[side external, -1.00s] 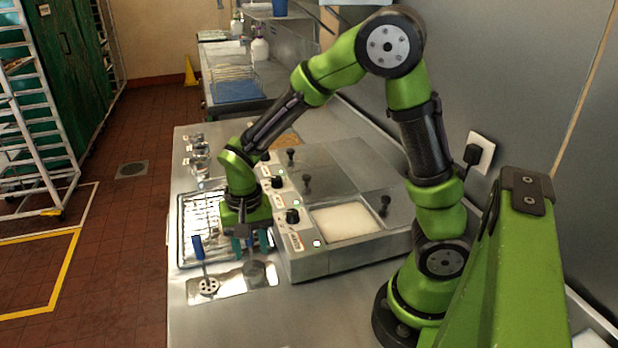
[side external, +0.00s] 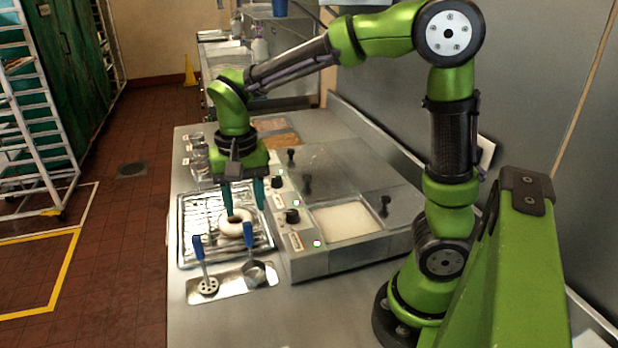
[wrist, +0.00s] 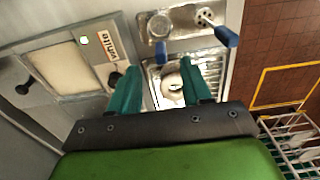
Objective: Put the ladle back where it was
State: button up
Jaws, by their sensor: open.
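The ladle (side external: 248,241), with a blue upright handle and a metal cup, stands at the right of a shiny metal rest plate (side external: 232,289). The cup (wrist: 159,26) and blue handle also show in the wrist view. A slotted skimmer (side external: 207,286) with a blue handle stands at the left of the plate. My gripper (side external: 244,211) points down, open and empty, with teal fingers spread above the tray area and clear of the ladle. In the wrist view, the ladle lies beyond the open fingers (wrist: 160,75).
A pale ring-shaped piece (side external: 236,224) lies on a wire rack in a metal tray (side external: 188,255) behind the rest plate. A metal unit with black knobs and a white-filled well (side external: 343,218) stands to the right. Glass jars (side external: 197,150) stand at the back left.

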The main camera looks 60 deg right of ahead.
jog(key=s+r+n+t+y, duration=0.2)
jog(key=s+r+n+t, duration=0.3)
jog(key=s, duration=0.5)
jog(key=shift+s+d+r+t, duration=0.35)
jog(key=shift+r+t, duration=0.1)
jog(key=shift+t, duration=0.55)
